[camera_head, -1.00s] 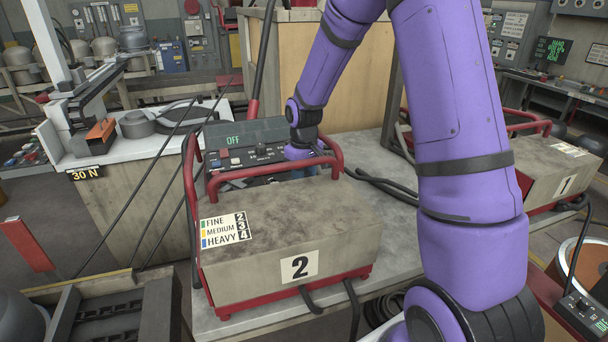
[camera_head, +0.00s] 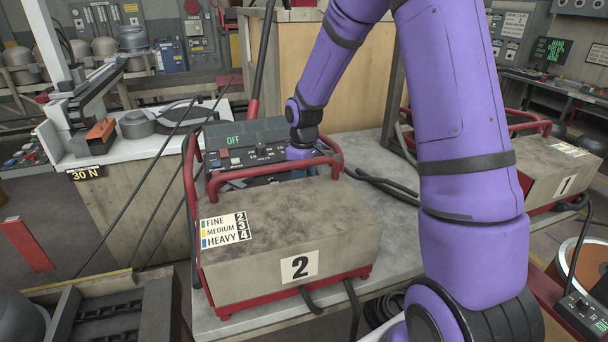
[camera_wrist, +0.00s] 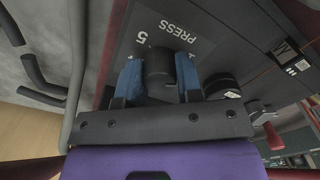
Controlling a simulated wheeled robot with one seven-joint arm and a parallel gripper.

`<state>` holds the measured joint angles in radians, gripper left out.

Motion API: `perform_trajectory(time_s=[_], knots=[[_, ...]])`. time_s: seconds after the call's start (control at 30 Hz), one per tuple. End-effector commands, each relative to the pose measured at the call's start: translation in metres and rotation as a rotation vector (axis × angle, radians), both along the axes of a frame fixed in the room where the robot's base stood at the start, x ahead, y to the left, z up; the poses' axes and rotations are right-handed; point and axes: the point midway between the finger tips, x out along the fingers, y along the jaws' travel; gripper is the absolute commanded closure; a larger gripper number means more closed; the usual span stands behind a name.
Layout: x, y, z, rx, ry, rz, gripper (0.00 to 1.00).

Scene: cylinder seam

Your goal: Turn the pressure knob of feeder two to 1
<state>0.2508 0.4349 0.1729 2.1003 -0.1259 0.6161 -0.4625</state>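Feeder two (camera_head: 285,240) is the grey-brown box with a red tube frame and a "2" label, on the bench. Its display (camera_head: 235,140) reads OFF above a dark control panel (camera_head: 237,160). In the wrist view, the dark pressure knob (camera_wrist: 160,72) stands beside the printed words PRESS and a 5. My gripper (camera_wrist: 160,82) has its blue fingers close against both sides of this knob. The knob's pointer and most of its scale are hidden.
A second dark knob (camera_wrist: 222,88) sits just right of my fingers in the wrist view. The red frame bar (camera_head: 275,165) crosses in front of the panel. Feeder one (camera_head: 565,172) stands at the right. Black cables lie on the bench (camera_head: 375,225).

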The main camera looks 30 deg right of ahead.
Motion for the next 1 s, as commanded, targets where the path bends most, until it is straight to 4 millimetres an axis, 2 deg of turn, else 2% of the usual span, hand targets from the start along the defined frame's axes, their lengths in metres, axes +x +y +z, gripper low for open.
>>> perform_trajectory(time_s=[0.03, 0.1, 0.47, 0.57, 1.0], knots=[[0.001, 0.0, 0.001, 0.0, -0.004, -0.001, 0.58], [0.001, 0.0, 0.001, -0.001, -0.003, -0.001, 0.42], [0.001, 0.0, 0.005, -0.001, -0.003, -0.001, 0.42], [0.001, 0.0, 0.016, 0.0, -0.004, -0.001, 0.42], [0.001, 0.0, 0.092, -0.001, -0.005, -0.001, 0.42]])
